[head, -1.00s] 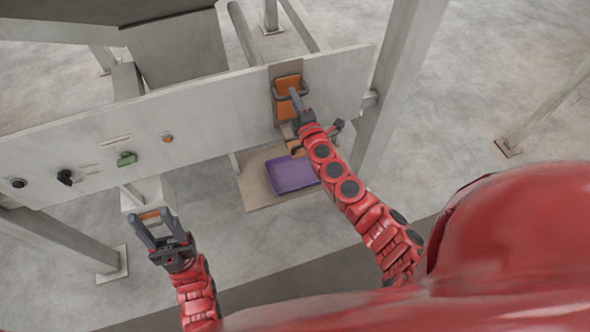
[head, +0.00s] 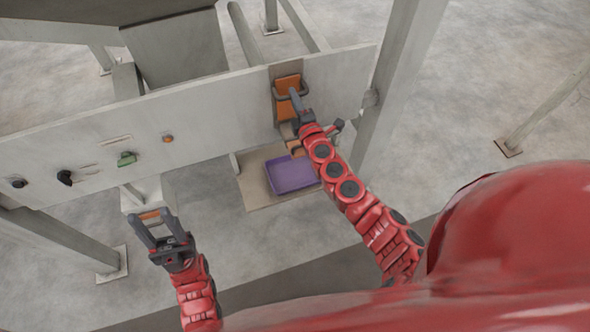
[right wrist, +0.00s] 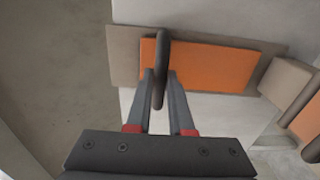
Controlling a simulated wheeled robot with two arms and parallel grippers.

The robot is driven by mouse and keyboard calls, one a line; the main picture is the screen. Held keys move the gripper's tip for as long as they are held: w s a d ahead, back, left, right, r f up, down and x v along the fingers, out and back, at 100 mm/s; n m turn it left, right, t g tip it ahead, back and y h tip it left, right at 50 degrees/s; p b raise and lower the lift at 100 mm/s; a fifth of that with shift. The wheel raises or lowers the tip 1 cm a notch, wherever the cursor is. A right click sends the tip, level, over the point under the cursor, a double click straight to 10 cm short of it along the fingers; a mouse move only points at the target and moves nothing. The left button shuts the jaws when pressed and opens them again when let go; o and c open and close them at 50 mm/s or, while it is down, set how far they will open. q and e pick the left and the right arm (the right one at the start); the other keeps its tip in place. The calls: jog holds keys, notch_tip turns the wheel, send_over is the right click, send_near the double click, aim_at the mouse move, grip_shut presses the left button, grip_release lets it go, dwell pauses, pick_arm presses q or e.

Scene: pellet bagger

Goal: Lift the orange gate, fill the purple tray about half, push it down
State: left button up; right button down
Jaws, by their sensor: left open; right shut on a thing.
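The orange gate (head: 287,83) is an upright plate on a grey-brown backing on the pale panel. It also shows in the right wrist view (right wrist: 215,67). My right gripper (head: 295,96) is shut on the gate's dark bar handle (right wrist: 160,72), one finger on each side of it. My left gripper (head: 154,221) is open, fingers apart, at the lower left near a pale box.
An orange-brown piece (head: 295,147) sits under the gate, partly hidden by my right arm. The panel (head: 215,100) carries a black knob (head: 65,177), a green switch (head: 126,159) and an orange button (head: 167,138). A grey post (head: 398,80) stands just right of the gate.

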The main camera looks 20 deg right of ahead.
dwell(0.4)
notch_tip(320, 180, up, 5)
jog(key=p, duration=0.4)
jog(key=shift+f, duration=0.1)
dwell(6.8)
